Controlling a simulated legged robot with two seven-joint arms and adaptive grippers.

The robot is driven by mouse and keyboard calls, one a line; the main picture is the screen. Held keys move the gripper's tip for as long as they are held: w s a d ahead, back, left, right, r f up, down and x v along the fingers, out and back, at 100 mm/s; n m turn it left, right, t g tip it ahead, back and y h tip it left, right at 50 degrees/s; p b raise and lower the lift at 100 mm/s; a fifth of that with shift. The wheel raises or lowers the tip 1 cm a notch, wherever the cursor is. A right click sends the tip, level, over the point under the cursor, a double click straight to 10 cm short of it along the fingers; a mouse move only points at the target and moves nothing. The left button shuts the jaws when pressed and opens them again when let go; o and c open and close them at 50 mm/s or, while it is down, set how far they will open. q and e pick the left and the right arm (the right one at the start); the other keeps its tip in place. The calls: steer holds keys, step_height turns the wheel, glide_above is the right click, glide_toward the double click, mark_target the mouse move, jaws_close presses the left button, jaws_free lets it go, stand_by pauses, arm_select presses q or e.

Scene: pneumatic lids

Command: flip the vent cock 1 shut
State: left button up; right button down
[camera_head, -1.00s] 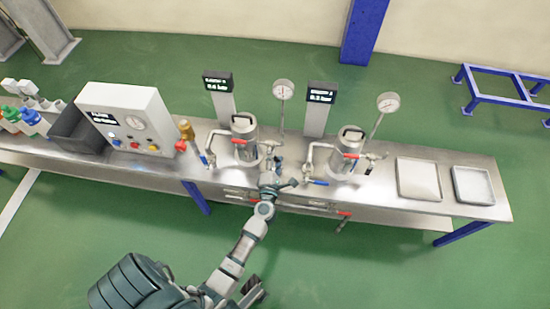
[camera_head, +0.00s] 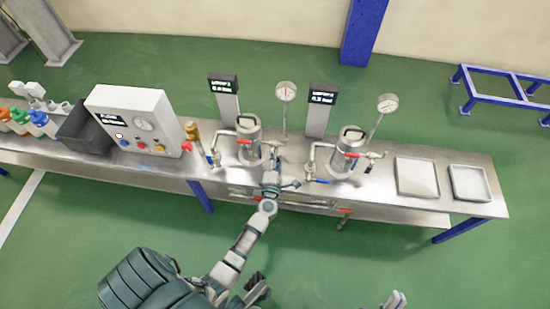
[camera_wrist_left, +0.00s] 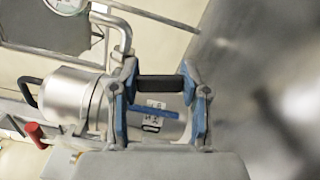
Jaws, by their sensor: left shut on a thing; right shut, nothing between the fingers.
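The left vessel (camera_head: 248,150) is a steel pot on the bench, with a red-handled valve and pipework. My left gripper (camera_head: 273,160) is at its right front side, where vent cock 1 is largely hidden by the gripper. In the left wrist view, the left gripper (camera_wrist_left: 160,92) has its blue fingers shut on a black lever (camera_wrist_left: 160,88), which appears to be the handle of vent cock 1. Behind it are a blue bar (camera_wrist_left: 152,112) and a white label. My right gripper (camera_head: 395,300) shows only partly at the bottom edge, shut and away from the bench.
A second vessel (camera_head: 347,152) with blue and red valve handles stands to the right. Two gauges and two displays rise behind. A control box (camera_head: 135,118) and dark bin (camera_head: 85,130) are on the left; two trays (camera_head: 417,177) lie at the right end.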

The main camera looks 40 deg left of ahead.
arm_select(q)
steer(key=m, duration=0.1)
steer(key=m+p, duration=0.1)
steer(key=shift+s+a+m+p, duration=0.15)
steer(key=shift+a+m+p, duration=0.05)
steer(key=shift+m+p, duration=0.1)
steer(key=shift+s+a+f+m, duration=0.15)
steer(key=shift+f+m, duration=0.1)
steer(key=shift+m, duration=0.15)
arm_select(e)
steer(key=shift+w+a+f+n+g, duration=0.15)
steer(key=shift+w+f+g, duration=0.35)
steer(key=shift+f+g, duration=0.3)
steer(key=shift+w+f+n+g, duration=0.1)
steer(key=shift+w+f+g, duration=0.45)
steer(key=shift+f+g, duration=0.25)
steer(key=shift+w+a+f+n+g, duration=0.15)
steer(key=shift+w+f+g, duration=0.35)
steer(key=shift+f+g, duration=0.3)
steer(key=shift+d, duration=0.1)
arm_select(q)
steer(key=o, duration=1)
steer(key=shift+o, duration=0.8)
arm_select(e)
steer(key=shift+w+f, duration=0.1)
steer(key=shift+w, duration=0.05)
arm_select(q)
steer(key=shift+s, duration=0.2)
steer(key=v, duration=1.1)
steer(key=shift+s, duration=0.2)
